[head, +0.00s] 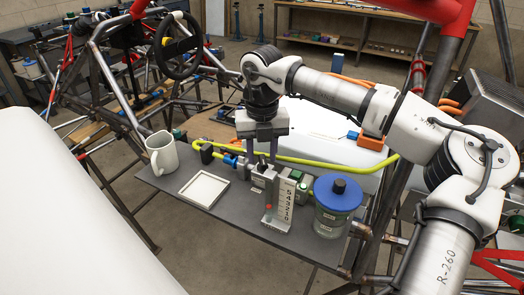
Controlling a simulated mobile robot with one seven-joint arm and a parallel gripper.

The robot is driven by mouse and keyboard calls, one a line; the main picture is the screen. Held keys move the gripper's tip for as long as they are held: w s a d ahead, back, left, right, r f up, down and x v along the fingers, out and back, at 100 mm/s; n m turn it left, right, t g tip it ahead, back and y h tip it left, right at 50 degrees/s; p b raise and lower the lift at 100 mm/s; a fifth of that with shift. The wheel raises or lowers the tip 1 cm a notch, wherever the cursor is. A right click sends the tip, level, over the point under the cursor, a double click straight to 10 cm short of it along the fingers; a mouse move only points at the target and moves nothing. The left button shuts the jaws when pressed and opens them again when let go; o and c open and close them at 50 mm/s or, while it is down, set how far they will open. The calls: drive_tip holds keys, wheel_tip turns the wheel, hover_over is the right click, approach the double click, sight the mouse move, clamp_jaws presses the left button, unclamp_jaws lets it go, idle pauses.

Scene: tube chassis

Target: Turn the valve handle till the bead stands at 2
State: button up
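My gripper (261,157) points straight down over the valve block (264,178) on the grey bench board. Its two fingers stand apart, one on each side of the dark valve handle (262,162). The handle is small and partly hidden by the fingers, and I cannot tell whether they touch it. In front of the valve stands an upright gauge (284,203) with a scale numbered 5 at the top to 0 at the bottom. A red bead (268,206) sits low in the gauge's tube, in the lower half. Its exact reading is too small to tell.
A blue-lidded jar (336,205) stands close to the right of the gauge. A white square tray (204,189) and a white mug (161,154) stand left on the board (228,203). A yellow-green hose (325,164) runs behind the valve. Chassis tubes surround the board.

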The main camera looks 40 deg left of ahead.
sight(262, 156)
wheel_tip(262, 156, up, 14)
drive_tip(key=b, duration=0.1)
drive_tip(key=shift+b, duration=0.35)
drive_tip(key=shift+f, duration=0.1)
idle(0.6)
